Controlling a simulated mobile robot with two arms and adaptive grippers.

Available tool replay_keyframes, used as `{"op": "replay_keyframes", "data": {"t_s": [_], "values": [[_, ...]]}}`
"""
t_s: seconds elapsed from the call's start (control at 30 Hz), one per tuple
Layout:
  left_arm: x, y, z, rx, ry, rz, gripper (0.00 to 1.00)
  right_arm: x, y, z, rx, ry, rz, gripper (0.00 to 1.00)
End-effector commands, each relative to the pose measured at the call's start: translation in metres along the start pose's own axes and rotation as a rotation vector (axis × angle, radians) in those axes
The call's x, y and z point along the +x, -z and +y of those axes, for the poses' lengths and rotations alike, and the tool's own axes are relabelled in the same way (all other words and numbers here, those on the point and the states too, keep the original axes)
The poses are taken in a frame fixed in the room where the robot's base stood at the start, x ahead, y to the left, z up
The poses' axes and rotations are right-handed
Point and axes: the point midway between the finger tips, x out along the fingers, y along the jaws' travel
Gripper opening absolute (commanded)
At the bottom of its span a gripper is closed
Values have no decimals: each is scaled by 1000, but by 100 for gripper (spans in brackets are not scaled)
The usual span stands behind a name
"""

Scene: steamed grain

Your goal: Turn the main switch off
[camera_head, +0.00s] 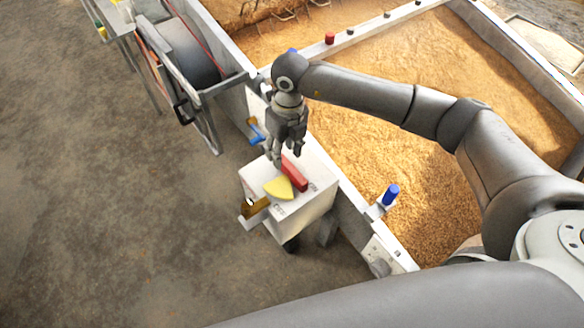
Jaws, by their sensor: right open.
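A white box (318,205) stands against the outer wall of the grain bin. My right gripper (287,158) points down, open, just behind the red handle's far end. I cannot tell whether a fingertip touches the handle. Nothing shows between its fingers. My left gripper is not in view.
A brown-yellow lever (254,208) sticks out from the box's left side. A blue handle (256,131) lies behind the gripper, and a blue knob (391,194) stands on the bin edge. Grain (400,80) fills the bin.

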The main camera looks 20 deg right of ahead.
Motion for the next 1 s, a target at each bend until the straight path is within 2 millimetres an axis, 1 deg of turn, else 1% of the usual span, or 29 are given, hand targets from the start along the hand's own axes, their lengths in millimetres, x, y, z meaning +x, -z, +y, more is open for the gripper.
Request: {"op": "replay_keyframes", "data": {"t_s": [0.03, 0.1, 0.17, 0.27, 0.5, 0.7, 0.83, 1.0], "values": [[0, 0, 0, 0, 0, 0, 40, -3, 0, -12, 10, 41, 10, 43], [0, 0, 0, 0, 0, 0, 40, -3, 1, -21, 18, 75, 21, 43], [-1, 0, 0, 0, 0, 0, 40, 0, 2, -25, 22, 87, 25, 43], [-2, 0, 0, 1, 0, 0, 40, 12, 3, -26, 24, 87, 29, 43], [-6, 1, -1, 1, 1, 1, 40, 57, 5, -28, 22, 83, 28, 43], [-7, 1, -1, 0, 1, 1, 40, 88, 5, -31, 21, 82, 26, 43], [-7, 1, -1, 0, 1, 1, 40, 99, 5, -32, 21, 83, 24, 43], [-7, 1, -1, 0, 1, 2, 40, 103, 5, -32, 20, 83, 23, 43]]}}
